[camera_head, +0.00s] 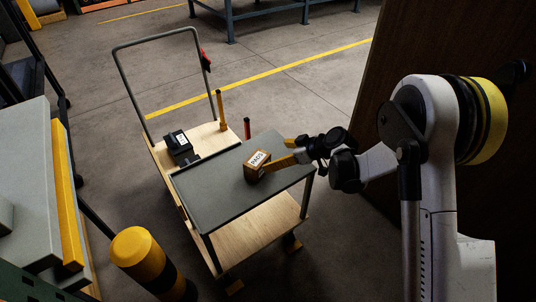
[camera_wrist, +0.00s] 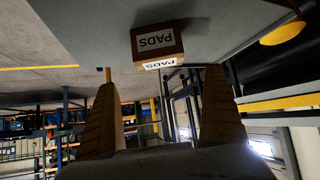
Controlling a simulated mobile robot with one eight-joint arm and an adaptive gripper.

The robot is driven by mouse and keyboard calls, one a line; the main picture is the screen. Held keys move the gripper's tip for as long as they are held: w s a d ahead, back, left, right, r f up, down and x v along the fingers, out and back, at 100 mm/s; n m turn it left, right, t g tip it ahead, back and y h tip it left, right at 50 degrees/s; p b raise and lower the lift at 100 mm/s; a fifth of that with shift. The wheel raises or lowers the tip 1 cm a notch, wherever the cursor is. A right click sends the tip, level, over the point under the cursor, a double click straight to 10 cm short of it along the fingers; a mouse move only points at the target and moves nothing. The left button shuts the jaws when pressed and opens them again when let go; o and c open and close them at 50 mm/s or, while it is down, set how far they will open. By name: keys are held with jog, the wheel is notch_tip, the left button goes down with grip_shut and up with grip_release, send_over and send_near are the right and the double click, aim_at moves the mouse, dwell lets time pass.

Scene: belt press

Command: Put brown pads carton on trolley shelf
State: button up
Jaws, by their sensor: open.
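The brown pads carton (camera_head: 256,174) stands on the grey top shelf of the trolley (camera_head: 215,190), near its right edge, with a white PADS label. My gripper (camera_head: 283,156) is just right of the carton, its tan fingers pointing at it. In the wrist view, which looks upside down, the carton (camera_wrist: 178,39) rests against the grey shelf (camera_wrist: 90,25) just beyond the fingertips. The gripper (camera_wrist: 160,78) is open there, with a clear gap between its fingers and nothing held. Whether a fingertip touches the carton, I cannot tell.
A black device (camera_head: 179,143) sits on the trolley's wooden deck (camera_head: 205,139), behind the grey shelf. A yellow-and-black bollard (camera_head: 136,247) stands at front left beside a grey bench (camera_head: 25,150). A brown panel (camera_head: 400,50) rises behind my arm.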

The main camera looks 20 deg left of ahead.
jog(key=shift+s+d+r, duration=0.15)
jog(key=shift+d+r, duration=0.2)
jog(key=shift+d, duration=0.1)
jog(key=s+d+r+m+t+h, duration=0.1)
jog(key=s+d+r+m+h, duration=0.2)
jog(key=d+r, duration=0.55)
jog(key=s+d+r+m+t+h, duration=0.1)
jog(key=s+d+r+m+h, duration=0.1)
jog(key=s+d+r+m, duration=0.45)
jog(key=s+d+r+m+t+h, duration=0.1)
jog(key=s+d+r+m+h, duration=0.1)
jog(key=s+d, duration=0.6)
jog(key=s+d+r+m+t+h, duration=0.1)
jog(key=s+d+r+m+h, duration=0.1)
jog(key=s+d, duration=0.7)
jog(key=shift+s+r+m+h, duration=0.4)
jog(key=shift+s+r+m, duration=0.1)
jog(key=shift+r, duration=0.45)
